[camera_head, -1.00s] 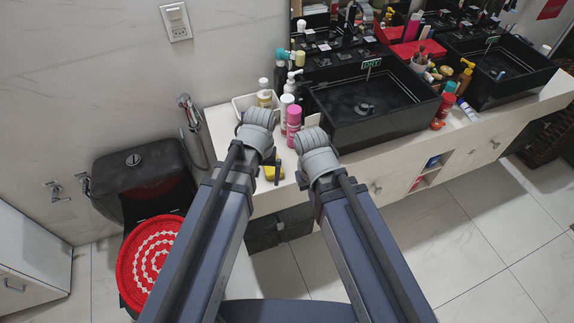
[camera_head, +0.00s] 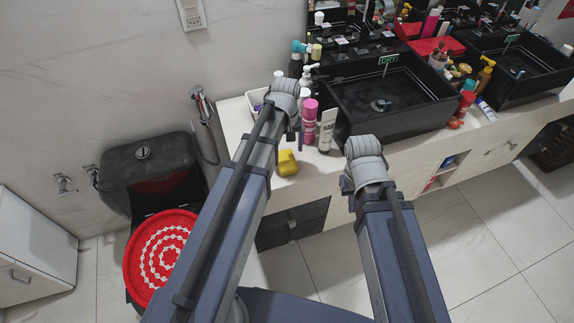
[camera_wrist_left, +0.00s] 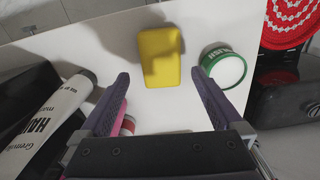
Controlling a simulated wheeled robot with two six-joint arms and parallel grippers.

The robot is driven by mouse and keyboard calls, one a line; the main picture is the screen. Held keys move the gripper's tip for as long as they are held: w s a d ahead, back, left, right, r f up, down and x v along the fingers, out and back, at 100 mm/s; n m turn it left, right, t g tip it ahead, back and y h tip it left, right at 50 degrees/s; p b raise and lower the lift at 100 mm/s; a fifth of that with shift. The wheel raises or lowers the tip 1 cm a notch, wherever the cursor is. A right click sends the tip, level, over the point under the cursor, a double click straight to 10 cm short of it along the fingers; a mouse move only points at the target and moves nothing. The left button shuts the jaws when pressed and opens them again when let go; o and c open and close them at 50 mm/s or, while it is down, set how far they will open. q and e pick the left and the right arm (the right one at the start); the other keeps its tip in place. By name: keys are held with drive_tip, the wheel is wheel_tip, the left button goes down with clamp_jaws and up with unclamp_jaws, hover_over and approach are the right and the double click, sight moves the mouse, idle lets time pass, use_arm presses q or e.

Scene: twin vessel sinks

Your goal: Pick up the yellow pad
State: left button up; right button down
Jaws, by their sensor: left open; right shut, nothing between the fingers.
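The yellow pad (camera_head: 287,162) lies on the pale counter near its front edge, left of the black sink. In the left wrist view the pad (camera_wrist_left: 160,62) lies flat just ahead of my open left gripper (camera_wrist_left: 150,77), roughly in line with the gap between the fingertips. A shadow falls on part of the pad. The fingers are empty, and I cannot tell how high they are above the counter. In the head view my left gripper is largely hidden under its wrist, above and behind the pad. My right arm ends right of the pad; its fingers are hidden below the wrist.
A white tube (camera_head: 327,130) and a pink can (camera_head: 309,122) stand close to the right of the pad. A green-rimmed jar (camera_wrist_left: 223,67) is near the pad in the left wrist view. The black sink (camera_head: 395,125) takes up the counter further right.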

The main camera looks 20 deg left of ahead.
sight(286, 159)
use_arm(q)
drive_tip(key=shift+s+f+b, duration=0.15)
drive_tip(key=shift+f+b, duration=1.15)
drive_tip(key=shift+f, duration=0.15)
drive_tip(key=shift+s+f+b, duration=0.1)
drive_tip(key=shift+f+b, duration=1.2)
drive_tip(key=shift+f, duration=0.15)
drive_tip(key=shift+r, duration=0.1)
drive_tip(key=c, duration=1.4)
drive_tip(key=shift+r, duration=0.1)
wheel_tip(286, 159, up, 10)
drive_tip(key=p, duration=1)
